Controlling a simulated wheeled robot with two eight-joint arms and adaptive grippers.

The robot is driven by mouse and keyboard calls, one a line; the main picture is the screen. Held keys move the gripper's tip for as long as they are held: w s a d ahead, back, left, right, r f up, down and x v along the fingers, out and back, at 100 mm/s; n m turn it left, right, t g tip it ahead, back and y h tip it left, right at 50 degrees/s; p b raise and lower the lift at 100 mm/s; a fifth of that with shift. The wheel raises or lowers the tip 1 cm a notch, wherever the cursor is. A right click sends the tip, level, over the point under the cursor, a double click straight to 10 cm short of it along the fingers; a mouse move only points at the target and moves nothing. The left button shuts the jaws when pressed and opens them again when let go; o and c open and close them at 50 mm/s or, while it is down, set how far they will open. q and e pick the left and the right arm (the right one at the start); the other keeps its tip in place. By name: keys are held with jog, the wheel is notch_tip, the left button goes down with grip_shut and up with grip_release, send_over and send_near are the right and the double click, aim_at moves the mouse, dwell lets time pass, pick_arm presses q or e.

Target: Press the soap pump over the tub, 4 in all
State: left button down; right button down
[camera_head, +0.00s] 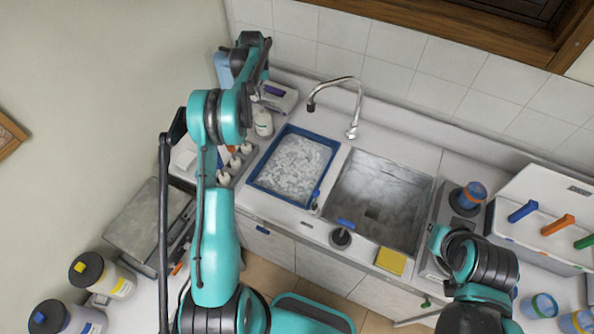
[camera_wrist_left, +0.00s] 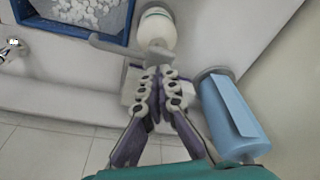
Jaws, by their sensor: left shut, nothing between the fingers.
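The soap pump is a white bottle (camera_head: 263,122) standing behind the left corner of the tub. In the left wrist view the bottle (camera_wrist_left: 157,30) shows with a grey spout (camera_wrist_left: 106,46) pointing toward the tub. The tub has a blue rim (camera_head: 265,155) and holds white, foam-like contents; its rim (camera_wrist_left: 72,32) also shows in the left wrist view. My left gripper (camera_wrist_left: 160,74) is shut and empty, with its fingertips at the pump head in that view. I cannot tell whether they touch it. My right arm is at the lower right; its fingers do not show.
A metal sink (camera_head: 378,200) with a tap (camera_head: 350,105) lies right of the tub. A light blue roll (camera_wrist_left: 232,115) stands close beside my left gripper. A white device (camera_head: 278,96) sits against the wall. A yellow sponge (camera_head: 391,261) lies at the front edge.

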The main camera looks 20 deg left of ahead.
pick_arm(q)
jog(key=shift+f, duration=0.2)
jog(key=shift+f+b, duration=1.15)
jog(key=shift+f, duration=0.15)
jog(key=shift+r, duration=0.1)
jog(key=shift+r+p, duration=0.75)
jog(key=shift+r, duration=0.65)
jog(key=shift+f, duration=0.15)
